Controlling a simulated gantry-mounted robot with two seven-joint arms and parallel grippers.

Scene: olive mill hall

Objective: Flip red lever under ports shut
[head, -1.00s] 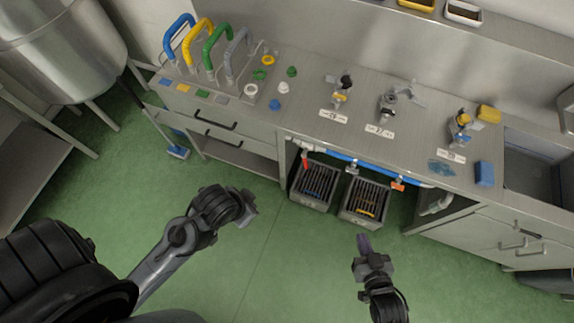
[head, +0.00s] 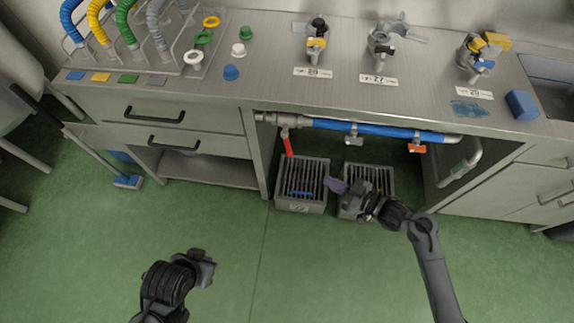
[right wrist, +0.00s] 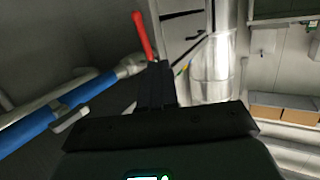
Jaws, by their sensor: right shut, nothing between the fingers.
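The red lever (head: 286,143) hangs steeply down from a valve at the left end of the blue pipe, under the counter. Its handle lies across the pipe's line. It also shows in the right wrist view (right wrist: 143,36), just beyond my fingertips. My right gripper (head: 337,186) is shut and empty, in front of the cabinet opening, lower and to the right of the lever and apart from it. Its dark fingers show in the right wrist view (right wrist: 155,82). My left gripper (head: 205,268) is over the green floor, far from the lever; its jaws are not clear.
The blue pipe (head: 385,131) also carries a grey lever (head: 352,141) and an orange lever (head: 416,147). Numbered taps stand on the counter (head: 270,88). The floor in front is clear.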

